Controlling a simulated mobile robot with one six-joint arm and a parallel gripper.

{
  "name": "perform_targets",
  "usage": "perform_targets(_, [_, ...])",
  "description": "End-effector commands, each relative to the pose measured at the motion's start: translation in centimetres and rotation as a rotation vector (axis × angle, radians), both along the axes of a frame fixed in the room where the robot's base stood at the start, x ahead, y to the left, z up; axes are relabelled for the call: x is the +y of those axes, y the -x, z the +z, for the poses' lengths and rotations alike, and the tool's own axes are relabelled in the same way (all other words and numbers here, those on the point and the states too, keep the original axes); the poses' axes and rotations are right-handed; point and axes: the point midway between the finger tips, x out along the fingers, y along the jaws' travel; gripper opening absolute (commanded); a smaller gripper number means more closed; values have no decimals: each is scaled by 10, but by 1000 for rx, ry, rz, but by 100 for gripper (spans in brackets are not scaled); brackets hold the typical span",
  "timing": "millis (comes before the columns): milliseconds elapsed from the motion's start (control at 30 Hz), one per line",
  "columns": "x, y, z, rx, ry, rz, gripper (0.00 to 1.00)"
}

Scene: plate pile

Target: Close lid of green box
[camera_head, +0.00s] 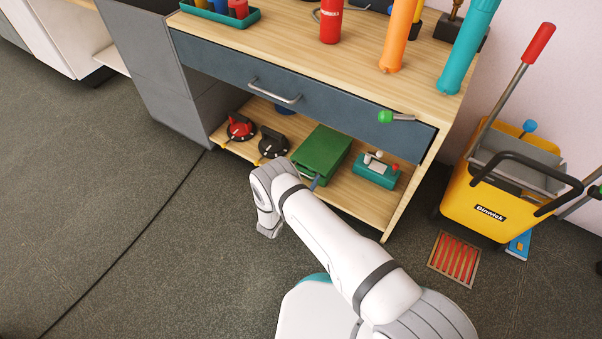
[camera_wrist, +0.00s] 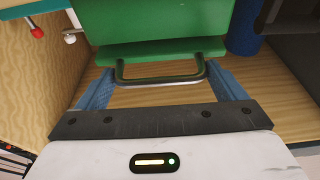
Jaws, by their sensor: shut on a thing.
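The green box (camera_head: 322,148) sits on the wooden lower shelf of the workbench, with its top face flat-looking from here. In the wrist view the green box (camera_wrist: 165,20) shows as a broad green panel with a green lip below it. I cannot tell if the lid is fully down. A dark metal handle (camera_wrist: 160,79) sticks out from the lip. My gripper (camera_wrist: 162,72) has its blue fingers on either side of this handle, shut on it. In the head view my gripper (camera_head: 314,183) is mostly hidden behind my wrist, at the near side of the box.
A teal device (camera_head: 376,171) stands right of the box; red and black round items (camera_head: 241,127) stand left. The blue drawer (camera_head: 300,92) and tabletop are above. A yellow mop bucket (camera_head: 500,205) and floor grate (camera_head: 454,259) are at right.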

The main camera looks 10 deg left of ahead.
Motion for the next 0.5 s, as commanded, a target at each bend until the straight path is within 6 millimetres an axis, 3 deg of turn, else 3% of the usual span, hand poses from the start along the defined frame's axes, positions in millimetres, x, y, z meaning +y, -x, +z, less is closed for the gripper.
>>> perform_targets(267, [-2,-3,1,2,0,-5,50])
perform_targets(300, [-2,-3,1,2,0,-6,94])
perform_targets(400, [-3,-3,1,1,0,-6,100])
perform_targets(500, [-3,-3,1,1,0,-6,100])
